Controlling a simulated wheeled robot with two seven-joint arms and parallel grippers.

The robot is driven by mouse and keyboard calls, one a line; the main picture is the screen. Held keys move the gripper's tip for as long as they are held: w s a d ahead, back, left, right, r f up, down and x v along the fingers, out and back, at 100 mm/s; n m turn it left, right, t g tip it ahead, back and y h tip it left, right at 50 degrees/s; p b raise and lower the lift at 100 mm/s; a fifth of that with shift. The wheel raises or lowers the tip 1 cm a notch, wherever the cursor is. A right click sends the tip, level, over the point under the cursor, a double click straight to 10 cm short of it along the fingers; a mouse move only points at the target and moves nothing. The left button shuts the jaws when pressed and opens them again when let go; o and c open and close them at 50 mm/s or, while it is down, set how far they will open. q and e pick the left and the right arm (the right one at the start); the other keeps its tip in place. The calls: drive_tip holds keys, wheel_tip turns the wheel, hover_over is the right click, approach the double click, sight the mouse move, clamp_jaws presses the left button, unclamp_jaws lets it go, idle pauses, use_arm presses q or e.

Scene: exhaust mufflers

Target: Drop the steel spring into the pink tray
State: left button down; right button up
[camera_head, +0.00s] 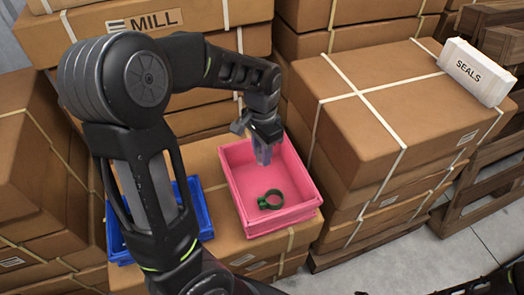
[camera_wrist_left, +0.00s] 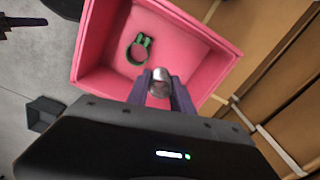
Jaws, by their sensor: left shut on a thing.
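My left gripper (camera_head: 263,154) is over the pink tray (camera_head: 295,160), its fingertips pointing down inside the outline of the tray. In the left wrist view the left gripper (camera_wrist_left: 160,90) is shut on a shiny silver piece, the steel spring (camera_wrist_left: 160,82). Its coils are too small to make out, and the fingers hide it in the head view. The pink tray also shows in the left wrist view (camera_wrist_left: 205,40), beyond the fingertips. A dark part at the left edge of the left wrist view may be my right gripper; its jaws cannot be made out.
A green ring clamp (camera_head: 271,200) lies on the tray floor. A blue tray (camera_head: 203,208) stands left of the pink one, partly behind my left arm. Stacked cartons (camera_head: 370,100) rise to the right, with a white SEALS box (camera_head: 474,72) on top.

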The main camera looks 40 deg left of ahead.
use_arm(q)
drive_tip(key=c, duration=1)
unclamp_jaws()
drive_tip(key=shift+c, duration=0.2)
drive_tip(key=shift+r, duration=0.15)
wheel_tip(320, 180, up, 8)
drive_tip(key=shift+f+p, duration=0.2)
drive_tip(key=shift+p, duration=0.15)
drive_tip(key=shift+r, duration=0.1)
